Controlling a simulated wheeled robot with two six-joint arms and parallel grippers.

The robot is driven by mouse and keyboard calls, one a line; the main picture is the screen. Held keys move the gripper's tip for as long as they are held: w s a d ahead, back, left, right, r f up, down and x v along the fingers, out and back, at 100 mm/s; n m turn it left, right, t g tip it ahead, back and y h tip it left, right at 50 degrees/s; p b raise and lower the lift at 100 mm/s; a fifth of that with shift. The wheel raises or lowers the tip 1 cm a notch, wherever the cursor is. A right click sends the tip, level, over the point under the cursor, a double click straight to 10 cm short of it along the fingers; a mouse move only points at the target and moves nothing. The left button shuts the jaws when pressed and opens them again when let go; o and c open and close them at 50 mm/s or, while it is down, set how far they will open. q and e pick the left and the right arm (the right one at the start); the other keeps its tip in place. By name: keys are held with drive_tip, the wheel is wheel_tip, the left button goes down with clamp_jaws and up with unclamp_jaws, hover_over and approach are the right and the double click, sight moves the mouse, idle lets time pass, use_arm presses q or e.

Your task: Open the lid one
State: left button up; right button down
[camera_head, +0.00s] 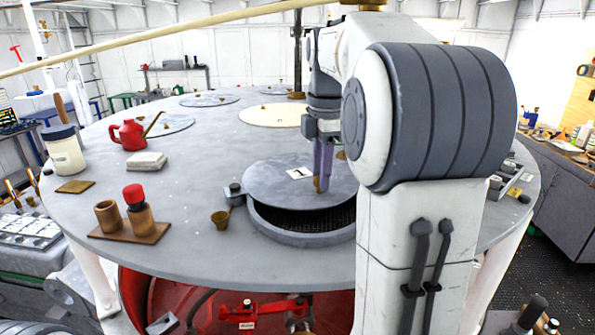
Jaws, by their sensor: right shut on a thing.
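Lid one is a round grey metal disc (272,182) with a white label marked "1" on the round deck. It sits over a round grey rim (285,236), and a dark gap shows between the lid and the rim along the front. A small hinge-like block (236,190) stands at its left edge. My right gripper (322,184) points down at the lid's right part and is shut on a small brass-coloured handle there. My right arm hides the right side of the lid and rim. My left gripper is out of view.
Other round lids (209,99) lie farther back. Bare deck lies between.

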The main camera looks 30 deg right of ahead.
drive_tip(key=shift+w+d+n, duration=0.4)
drive_tip(key=shift+w+d, duration=0.1)
drive_tip(key=shift+d, duration=0.05)
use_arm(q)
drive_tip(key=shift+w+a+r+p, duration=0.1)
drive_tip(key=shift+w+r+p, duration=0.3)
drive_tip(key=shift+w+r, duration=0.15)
use_arm(e)
drive_tip(key=shift+w+d+n, duration=0.15)
drive_tip(key=shift+w+n, duration=0.15)
drive_tip(key=shift+w, duration=0.1)
drive_tip(key=c, duration=0.5)
unclamp_jaws()
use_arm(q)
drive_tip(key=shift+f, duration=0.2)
